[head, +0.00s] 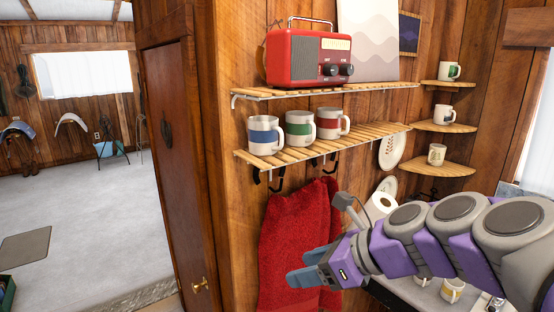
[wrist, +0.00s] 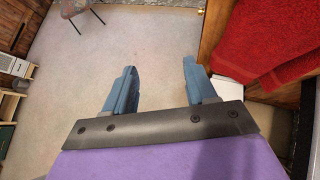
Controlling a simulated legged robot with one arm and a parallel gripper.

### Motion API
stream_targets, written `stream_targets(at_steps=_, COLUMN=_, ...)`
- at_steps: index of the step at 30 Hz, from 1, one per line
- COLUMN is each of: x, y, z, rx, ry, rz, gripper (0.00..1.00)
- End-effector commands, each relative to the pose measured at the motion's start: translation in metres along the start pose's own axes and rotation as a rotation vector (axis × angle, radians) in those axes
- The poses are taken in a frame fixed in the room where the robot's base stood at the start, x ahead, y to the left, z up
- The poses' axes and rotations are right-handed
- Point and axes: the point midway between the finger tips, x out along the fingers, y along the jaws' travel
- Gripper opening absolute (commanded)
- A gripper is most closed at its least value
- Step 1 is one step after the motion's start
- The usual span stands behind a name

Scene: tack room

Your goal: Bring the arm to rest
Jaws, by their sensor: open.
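My gripper (head: 308,268) is at the end of my grey and purple arm, which reaches in from the right in the head view. Its blue fingers point left, in front of the lower part of a red towel (head: 292,225). In the wrist view, my gripper (wrist: 158,88) has its two blue fingers spread wide apart. Nothing is between them but pale floor farther off. The red towel also shows at the upper right of the wrist view (wrist: 262,40), beside the right finger and apart from it.
A slatted shelf with several mugs (head: 299,128) hangs above the towel, and a red radio (head: 307,57) stands on the shelf above. Corner shelves (head: 446,127) hold more mugs. A wooden door (head: 180,170) is left of the towel. Open floor (head: 85,200) lies farther left.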

Motion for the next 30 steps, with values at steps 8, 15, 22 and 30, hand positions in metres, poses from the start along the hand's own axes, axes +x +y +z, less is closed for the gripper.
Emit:
stream_targets(at_steps=8, x=0.063, y=0.084, z=-0.164, rx=-0.786, ry=0.333, rz=0.257, gripper=0.56)
stream_targets(at_steps=15, x=0.069, y=0.131, z=-0.3, rx=-1.411, ry=0.501, rz=0.643, gripper=0.56)
stream_targets(at_steps=22, x=0.053, y=0.15, z=-0.383, rx=-1.781, ry=0.524, rz=0.988, gripper=0.56)
stream_targets(at_steps=30, x=0.044, y=0.154, z=-0.4, rx=-1.877, ry=0.512, rz=1.094, gripper=0.56)
